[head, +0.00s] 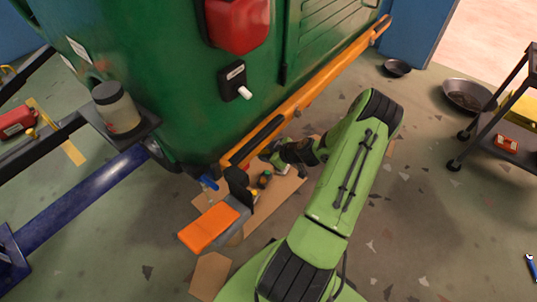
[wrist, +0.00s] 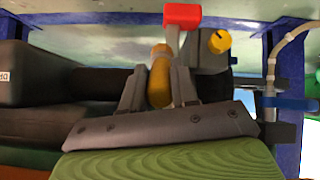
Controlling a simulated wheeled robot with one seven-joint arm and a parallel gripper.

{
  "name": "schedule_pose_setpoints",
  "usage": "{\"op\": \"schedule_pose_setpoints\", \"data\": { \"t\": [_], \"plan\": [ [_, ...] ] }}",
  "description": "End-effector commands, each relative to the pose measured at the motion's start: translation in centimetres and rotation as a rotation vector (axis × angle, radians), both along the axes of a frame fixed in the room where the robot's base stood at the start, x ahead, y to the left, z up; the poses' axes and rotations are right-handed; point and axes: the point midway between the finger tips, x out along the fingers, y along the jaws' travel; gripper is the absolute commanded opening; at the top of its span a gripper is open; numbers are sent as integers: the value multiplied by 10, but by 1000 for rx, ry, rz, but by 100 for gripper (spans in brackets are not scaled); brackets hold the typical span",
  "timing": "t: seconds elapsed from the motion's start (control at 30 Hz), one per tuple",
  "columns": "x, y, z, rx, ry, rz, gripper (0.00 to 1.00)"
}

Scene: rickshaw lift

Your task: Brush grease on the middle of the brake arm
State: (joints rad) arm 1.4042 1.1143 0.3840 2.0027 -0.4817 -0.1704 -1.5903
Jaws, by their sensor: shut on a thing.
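My gripper (wrist: 157,88) is shut on a yellow-brown handle (wrist: 159,72), which stands between its two grey fingers. This looks like the brush; its bristles cannot be made out. Just beyond the fingers is a thin grey upright piece with a red block (wrist: 182,16) on its end. I cannot tell whether it is the brake arm or whether the brush touches it. In the head view my gripper (head: 270,158) is low beside the orange bar (head: 300,98) of the green vehicle (head: 165,75), mostly hidden by my wrist. No grease can be made out.
A grey block with a yellow knob (wrist: 219,41) sits close right of the fingers. A black box (wrist: 38,75) is close on the left, a dark blue post (wrist: 287,135) on the right. Cardboard (head: 210,275) and an orange-topped thing (head: 210,228) lie on the floor.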

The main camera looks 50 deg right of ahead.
Motion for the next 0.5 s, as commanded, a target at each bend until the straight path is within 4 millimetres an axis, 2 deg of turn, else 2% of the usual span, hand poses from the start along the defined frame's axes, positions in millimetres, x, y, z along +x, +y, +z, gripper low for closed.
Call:
{"op": "schedule_pose_setpoints", "data": {
  "t": [0.37,0.5],
  "plan": [
    [7,0,0,-1,0,-1,0],
    [6,9,-1,0,0,1,0]
  ]
}}
